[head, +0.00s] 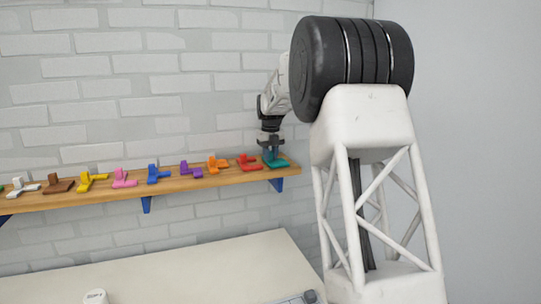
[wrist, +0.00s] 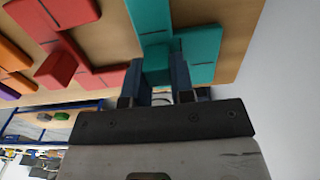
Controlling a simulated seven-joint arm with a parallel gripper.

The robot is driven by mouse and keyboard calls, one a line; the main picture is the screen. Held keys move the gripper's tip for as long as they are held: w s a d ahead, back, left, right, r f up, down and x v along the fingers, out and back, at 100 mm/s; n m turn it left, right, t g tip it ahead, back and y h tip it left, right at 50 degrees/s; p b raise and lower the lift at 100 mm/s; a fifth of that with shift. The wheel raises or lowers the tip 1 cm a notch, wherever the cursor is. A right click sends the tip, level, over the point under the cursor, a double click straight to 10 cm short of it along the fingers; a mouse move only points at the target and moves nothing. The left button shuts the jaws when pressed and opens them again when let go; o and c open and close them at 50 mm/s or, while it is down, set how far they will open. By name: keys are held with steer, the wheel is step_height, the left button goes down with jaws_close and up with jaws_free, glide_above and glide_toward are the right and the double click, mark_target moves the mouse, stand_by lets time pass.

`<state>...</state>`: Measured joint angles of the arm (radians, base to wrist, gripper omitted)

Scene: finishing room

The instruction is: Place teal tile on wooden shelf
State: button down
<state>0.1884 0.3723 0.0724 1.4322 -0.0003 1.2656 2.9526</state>
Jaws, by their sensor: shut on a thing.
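The teal tile (head: 277,163) is at the right end of the wooden shelf (head: 222,180), just right of the red tile (head: 249,162). It appears to rest on the board. My gripper (head: 270,147) comes down from above and is shut on the tile's raised part. In the wrist view my gripper's fingers (wrist: 162,72) stand on either side of a teal block, and the teal tile (wrist: 204,46) lies against the shelf wood (wrist: 238,42). The fingers hide part of the raised block.
Orange (head: 217,164), purple (head: 190,170), blue (head: 157,174) and other coloured tiles line the shelf leftward. Blue brackets (head: 146,204) hold it on a white brick wall. A pale table (head: 190,272) stands below. A grey side wall is to the right.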

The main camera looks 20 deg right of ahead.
mark_target(271, 153)
steer(key=c, duration=1)
jaws_free()
steer(key=shift+f, duration=0.1)
step_height(271, 153, up, 12)
steer(key=shift+r, duration=0.15)
steer(key=shift+s, duration=0.1)
stand_by(0.6)
